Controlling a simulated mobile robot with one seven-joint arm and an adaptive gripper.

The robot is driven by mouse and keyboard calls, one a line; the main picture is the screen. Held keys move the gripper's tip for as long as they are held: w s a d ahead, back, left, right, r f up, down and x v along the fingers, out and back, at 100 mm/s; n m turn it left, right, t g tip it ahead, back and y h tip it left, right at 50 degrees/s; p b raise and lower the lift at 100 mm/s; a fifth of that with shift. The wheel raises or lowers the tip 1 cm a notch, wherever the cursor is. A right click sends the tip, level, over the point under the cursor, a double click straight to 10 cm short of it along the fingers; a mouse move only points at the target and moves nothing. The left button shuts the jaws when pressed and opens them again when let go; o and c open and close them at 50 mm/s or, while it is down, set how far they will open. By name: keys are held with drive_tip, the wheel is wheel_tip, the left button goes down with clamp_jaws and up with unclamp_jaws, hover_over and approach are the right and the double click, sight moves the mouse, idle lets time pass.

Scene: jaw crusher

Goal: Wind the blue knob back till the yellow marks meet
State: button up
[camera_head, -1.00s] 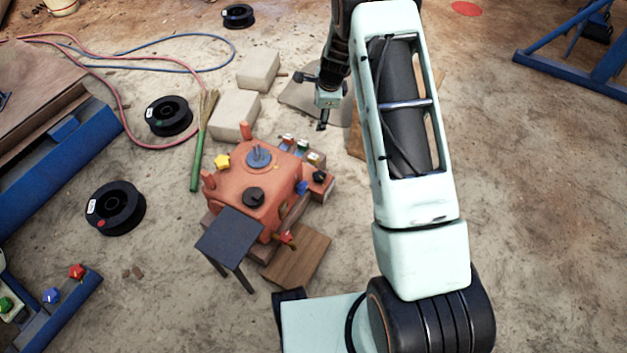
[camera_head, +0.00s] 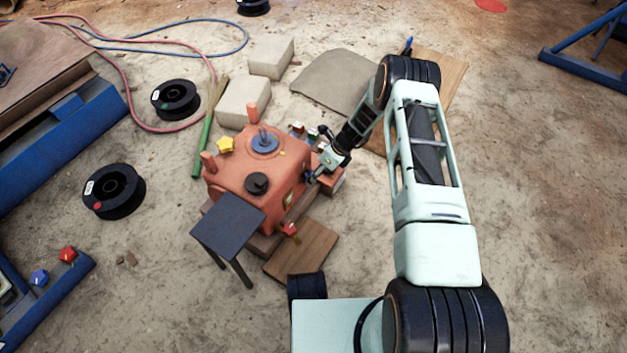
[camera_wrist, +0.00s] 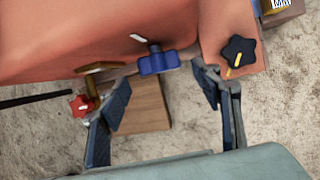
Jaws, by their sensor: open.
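The blue knob (camera_wrist: 158,62) sits on the side of the orange crusher body (camera_wrist: 90,35) in the wrist view. A short pale mark (camera_wrist: 137,37) is on the body, up and left of the knob. I cannot make out a yellow mark on the knob itself. My gripper (camera_wrist: 163,95) is open, its fingers apart on either side below the knob, with nothing between them. In the head view my gripper (camera_head: 316,175) is at the right side of the crusher (camera_head: 240,185) and largely hides the knob.
A black star knob (camera_wrist: 238,50) with a yellow mark is close to the right finger. A red knob (camera_wrist: 80,106) is near the left finger. A dark plate on legs (camera_head: 228,230) stands in front of the crusher.

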drive_tip(key=b+x, duration=0.1)
drive_tip(key=x, duration=0.2)
drive_tip(key=shift+a+f, duration=0.15)
drive_tip(key=shift+f, duration=0.25)
drive_tip(key=c, duration=1.2)
